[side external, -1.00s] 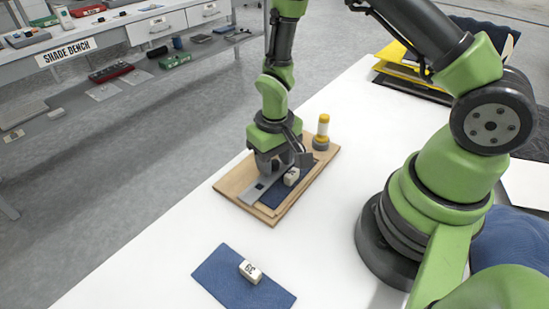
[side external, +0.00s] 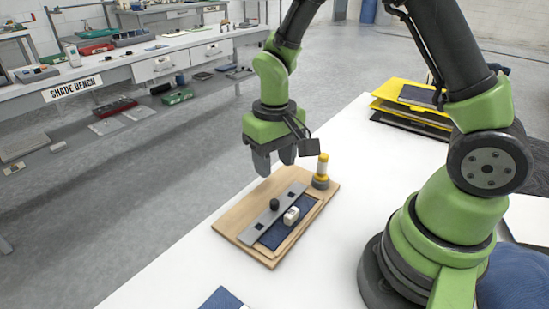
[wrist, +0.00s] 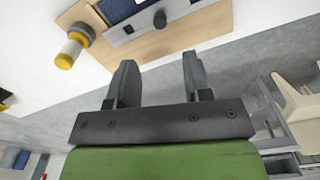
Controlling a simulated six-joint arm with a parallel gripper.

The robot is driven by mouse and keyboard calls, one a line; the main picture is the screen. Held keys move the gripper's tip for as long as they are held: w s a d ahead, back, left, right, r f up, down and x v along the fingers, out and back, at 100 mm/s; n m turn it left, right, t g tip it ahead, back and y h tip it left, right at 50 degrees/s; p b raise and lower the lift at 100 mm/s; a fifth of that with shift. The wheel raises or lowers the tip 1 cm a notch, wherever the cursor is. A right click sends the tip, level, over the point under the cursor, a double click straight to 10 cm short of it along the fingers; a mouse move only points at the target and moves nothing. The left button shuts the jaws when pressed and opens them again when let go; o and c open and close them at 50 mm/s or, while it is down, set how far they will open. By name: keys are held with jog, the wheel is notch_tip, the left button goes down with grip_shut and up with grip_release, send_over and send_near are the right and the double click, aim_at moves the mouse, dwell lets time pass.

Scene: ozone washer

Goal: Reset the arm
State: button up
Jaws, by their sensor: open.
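My gripper (side external: 274,160) is open and empty, raised above the back left of the wooden board. In the wrist view, its two grey fingers (wrist: 153,85) stand apart with nothing between them. The wooden board (side external: 235,218) lies on the white table and carries a grey metal strip (side external: 288,194) with a black knob (side external: 274,204). The knob also shows in the wrist view (wrist: 160,18).
A white block (side external: 291,215) sits on a blue pad (side external: 277,236) on the board. A yellow-capped cylinder (side external: 321,170) stands at the board's back right corner. Yellow and dark trays (side external: 405,105) are stacked at the back. A blue cloth (side external: 222,299) lies at the front.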

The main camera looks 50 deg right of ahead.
jog(key=s+a+r+t+y, duration=0.1)
jog(key=s+r+t, duration=0.2)
jog(key=s+r, duration=0.3)
jog(key=s+r+m+t+y, duration=0.1)
jog(key=s+r+t, duration=0.3)
jog(key=s+r, duration=0.3)
notch_tip(320, 180, up, 6)
jog(key=shift+s+a+f, duration=0.15)
jog(key=shift+s+a, duration=0.15)
jog(key=shift+a, duration=0.05)
